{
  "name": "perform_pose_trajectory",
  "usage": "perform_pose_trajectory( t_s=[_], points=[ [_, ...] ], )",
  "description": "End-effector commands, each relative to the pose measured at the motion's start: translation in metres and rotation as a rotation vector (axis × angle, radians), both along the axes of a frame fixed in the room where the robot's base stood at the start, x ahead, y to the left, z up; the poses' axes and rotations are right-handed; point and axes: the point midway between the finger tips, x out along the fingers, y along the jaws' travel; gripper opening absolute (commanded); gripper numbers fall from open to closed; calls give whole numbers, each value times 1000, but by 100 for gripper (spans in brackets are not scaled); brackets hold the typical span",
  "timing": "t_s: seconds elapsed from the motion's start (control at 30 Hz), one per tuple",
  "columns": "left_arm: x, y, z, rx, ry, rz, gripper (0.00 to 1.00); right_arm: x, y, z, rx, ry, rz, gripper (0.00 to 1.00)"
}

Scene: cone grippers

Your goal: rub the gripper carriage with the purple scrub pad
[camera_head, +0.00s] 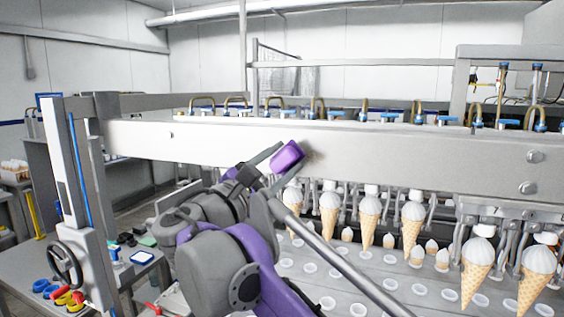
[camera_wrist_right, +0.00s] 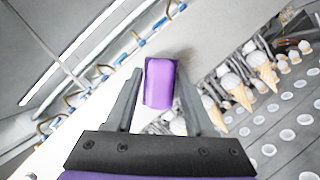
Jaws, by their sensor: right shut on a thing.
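The gripper carriage (camera_head: 400,157) is a long pale metal beam crossing the head view, with cone grippers hanging below it. My right gripper (camera_head: 275,166) is shut on the purple scrub pad (camera_head: 288,154) and holds it at the beam's front face, near its lower edge. In the right wrist view the pad (camera_wrist_right: 159,82) sits between the two grey fingers, against or just in front of the pale beam; I cannot tell if it touches. A faint dark smudge (camera_head: 312,156) shows on the beam just right of the pad. My left gripper is not in view.
Several white-topped cones (camera_head: 370,214) hang below the beam, right of my arm, over a tray with round holes (camera_head: 335,290). Blue and brass fittings (camera_head: 390,117) line the beam's top. A grey table (camera_head: 25,262) with coloured items stands at lower left.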

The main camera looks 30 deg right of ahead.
Motion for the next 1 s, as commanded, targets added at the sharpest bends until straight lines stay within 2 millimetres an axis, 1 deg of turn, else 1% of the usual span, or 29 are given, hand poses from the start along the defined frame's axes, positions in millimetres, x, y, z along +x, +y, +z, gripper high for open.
perform_pose_trajectory(
  t_s=[1.0],
  points=[
    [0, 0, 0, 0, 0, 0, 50, 12, -14, 0, -1, 0, 1, 9]
  ],
)
